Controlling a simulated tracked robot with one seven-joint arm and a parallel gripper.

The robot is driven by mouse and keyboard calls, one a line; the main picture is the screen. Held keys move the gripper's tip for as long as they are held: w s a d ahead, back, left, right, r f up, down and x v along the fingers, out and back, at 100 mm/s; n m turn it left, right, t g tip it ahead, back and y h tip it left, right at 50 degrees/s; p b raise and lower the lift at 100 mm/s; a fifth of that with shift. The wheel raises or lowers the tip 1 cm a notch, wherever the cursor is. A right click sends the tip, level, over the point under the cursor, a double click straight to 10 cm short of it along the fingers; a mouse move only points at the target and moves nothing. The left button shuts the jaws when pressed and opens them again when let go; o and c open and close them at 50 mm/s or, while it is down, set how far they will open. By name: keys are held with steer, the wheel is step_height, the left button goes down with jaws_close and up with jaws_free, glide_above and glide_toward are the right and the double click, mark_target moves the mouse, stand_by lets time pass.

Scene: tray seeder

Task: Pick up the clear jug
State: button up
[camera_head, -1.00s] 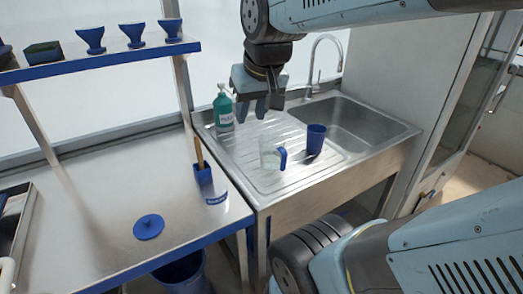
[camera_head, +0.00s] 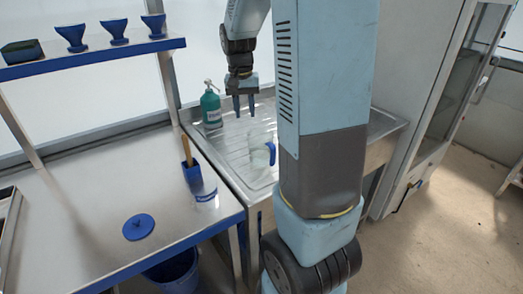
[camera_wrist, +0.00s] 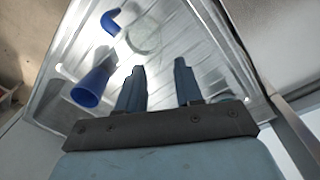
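The clear jug (camera_head: 259,153) stands on the ribbed drainboard (camera_head: 232,160) of the steel sink unit. Its blue handle (camera_head: 271,154) faces right in the head view. The jug (camera_wrist: 146,38) shows faintly in the wrist view, with its blue handle at the upper left. My gripper (camera_head: 244,110) points down above the drainboard, behind the jug in the head view. In the wrist view my gripper (camera_wrist: 160,68) is open, with nothing between its two fingers, and the jug lies beyond the fingertips. My arm covers part of the sink in the head view.
A teal pump bottle (camera_head: 211,108) stands left of my gripper. A blue cup (camera_wrist: 92,86) stands near the jug in the wrist view; my arm hides it in the head view. A blue holder (camera_head: 192,172) is on the left bench. A shelf (camera_head: 100,53) carries blue funnels.

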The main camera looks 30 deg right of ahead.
mark_target(249, 146)
steer(key=f, duration=0.6)
steer(key=d+f, duration=0.1)
steer(key=f, duration=0.3)
steer(key=shift+w, duration=0.1)
steer(key=shift+w+d+f, duration=0.1)
steer(key=shift+w+f, duration=0.05)
steer(key=shift+f, duration=2.15)
jaws_close()
